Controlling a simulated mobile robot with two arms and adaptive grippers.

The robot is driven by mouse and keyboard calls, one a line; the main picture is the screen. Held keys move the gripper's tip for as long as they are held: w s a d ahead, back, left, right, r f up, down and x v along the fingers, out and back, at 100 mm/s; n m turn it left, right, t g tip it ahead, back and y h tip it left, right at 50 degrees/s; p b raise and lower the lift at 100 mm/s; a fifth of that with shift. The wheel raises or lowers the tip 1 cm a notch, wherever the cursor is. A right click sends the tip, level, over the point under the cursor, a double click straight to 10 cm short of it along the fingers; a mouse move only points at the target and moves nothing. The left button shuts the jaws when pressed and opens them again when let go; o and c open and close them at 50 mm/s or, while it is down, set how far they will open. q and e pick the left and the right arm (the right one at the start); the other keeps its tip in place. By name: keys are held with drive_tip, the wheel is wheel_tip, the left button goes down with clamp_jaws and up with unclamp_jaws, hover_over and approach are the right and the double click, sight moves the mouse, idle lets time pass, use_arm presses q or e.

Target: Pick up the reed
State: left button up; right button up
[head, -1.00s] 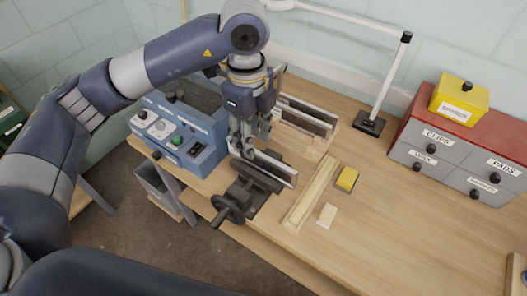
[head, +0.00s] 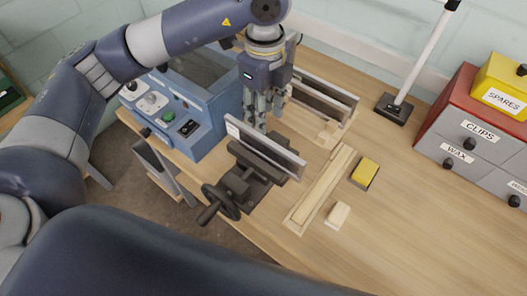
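A long, flat, pale-metal reed (head: 272,147) with a small white label at its left end stands on edge at the dark bench vise (head: 247,190). My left gripper (head: 263,118) points down just behind the reed's left half. The reed's upper edge hides its fingertips, so I cannot tell whether they touch or grip it. A similar metal-framed piece (head: 321,97) sits in a wooden holder farther back, right of the gripper. My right gripper is not in view.
A blue control box (head: 185,125) stands left of the gripper. Right of the vise lie a long wooden tray (head: 321,188), a yellow block (head: 365,171) and a pale block (head: 339,214). A lamp base (head: 394,108) and a drawer cabinet (head: 468,146) stand farther right.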

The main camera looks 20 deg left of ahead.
sight(262, 138)
use_arm(q)
drive_tip(key=shift+w+f, duration=0.1)
drive_tip(key=shift+f, duration=0.85)
wheel_tip(262, 138, down, 4)
drive_tip(key=shift+f+p, duration=0.2)
drive_tip(key=shift+p, duration=0.3)
drive_tip(key=f, duration=0.1)
drive_tip(key=f+p, duration=0.1)
drive_tip(key=f, duration=0.1)
drive_tip(key=f+p, duration=0.1)
drive_tip(key=shift+w+a+f, duration=0.15)
drive_tip(key=shift+a+f, duration=0.2)
drive_tip(key=shift+f, duration=0.55)
drive_tip(key=shift+r, duration=0.1)
clamp_jaws()
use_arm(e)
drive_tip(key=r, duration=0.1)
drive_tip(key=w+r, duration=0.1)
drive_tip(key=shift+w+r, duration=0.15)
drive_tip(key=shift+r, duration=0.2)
